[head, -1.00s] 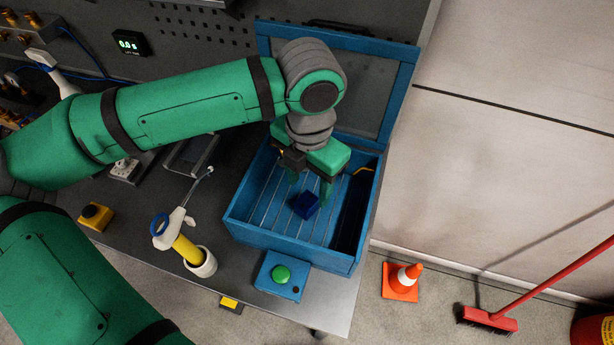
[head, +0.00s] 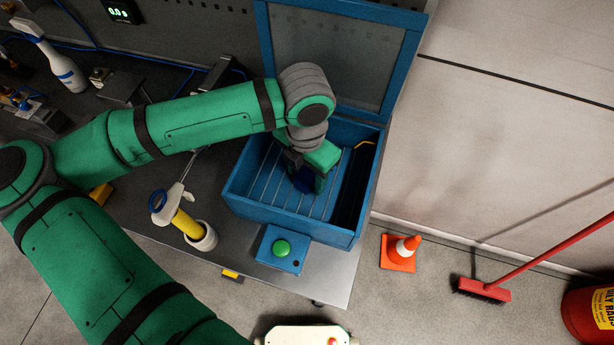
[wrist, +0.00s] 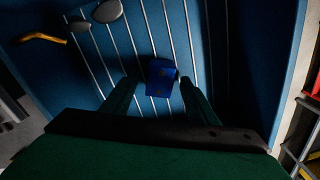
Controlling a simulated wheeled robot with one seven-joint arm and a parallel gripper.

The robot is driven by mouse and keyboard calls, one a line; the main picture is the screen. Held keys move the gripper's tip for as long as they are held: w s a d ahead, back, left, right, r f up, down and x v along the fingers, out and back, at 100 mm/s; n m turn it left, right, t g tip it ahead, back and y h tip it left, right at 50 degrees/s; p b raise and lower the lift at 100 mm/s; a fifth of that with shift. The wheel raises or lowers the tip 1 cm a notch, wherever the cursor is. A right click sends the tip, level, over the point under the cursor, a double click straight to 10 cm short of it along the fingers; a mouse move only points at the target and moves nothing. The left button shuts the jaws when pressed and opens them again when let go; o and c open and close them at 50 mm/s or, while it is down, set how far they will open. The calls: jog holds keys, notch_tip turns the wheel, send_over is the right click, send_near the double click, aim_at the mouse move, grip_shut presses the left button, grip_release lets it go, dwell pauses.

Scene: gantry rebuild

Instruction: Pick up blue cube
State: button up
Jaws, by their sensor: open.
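The dark blue cube (head: 304,180) lies on the slatted floor of an open blue box (head: 290,226). In the wrist view the cube (wrist: 161,77) sits between the tips of my two green fingers, near the right one. My gripper (head: 306,182) is inside the box, pointing down over the cube, and partly hides it in the head view. In the wrist view my gripper (wrist: 158,88) is open, with a finger on either side of the cube. I cannot tell whether either finger touches it.
The box's raised lid (head: 335,60) stands behind my arm. A green button on a blue base (head: 281,249) is in front of the box. A yellow hook (wrist: 42,38) is inside the box.

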jog(key=shift+f, duration=0.65)
grip_shut()
jog(key=shift+r, duration=0.1)
